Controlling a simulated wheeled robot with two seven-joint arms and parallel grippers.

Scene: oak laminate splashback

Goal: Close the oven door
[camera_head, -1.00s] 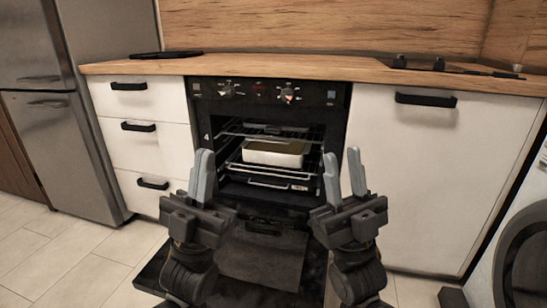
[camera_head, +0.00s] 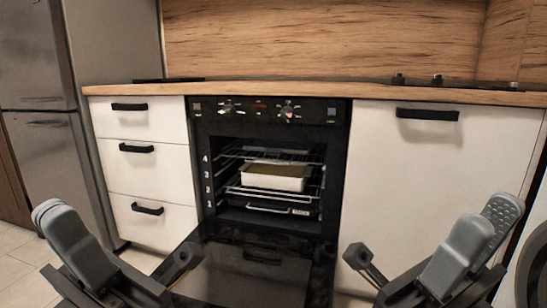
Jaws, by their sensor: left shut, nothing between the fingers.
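The black oven (camera_head: 200,150) stands in the middle with its door (camera_head: 245,275) swung down open, the door lying low in front of the cavity. The lower part of the door runs out of the picture. My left gripper (camera_head: 60,215) is shut and empty at the lower left, apart from the door handle. My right gripper (camera_head: 485,225) is at the lower right, empty, with a gap between its fingers. Neither gripper is seen touching the door.
A white dish (camera_head: 275,177) sits on a rack (camera_head: 260,193) inside the oven. White drawers (camera_head: 145,170) flank the oven on the left, a white cupboard (camera_head: 420,180) on the right. A fridge (camera_head: 40,140) stands at far left, a round-doored appliance (camera_head: 535,270) at far right.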

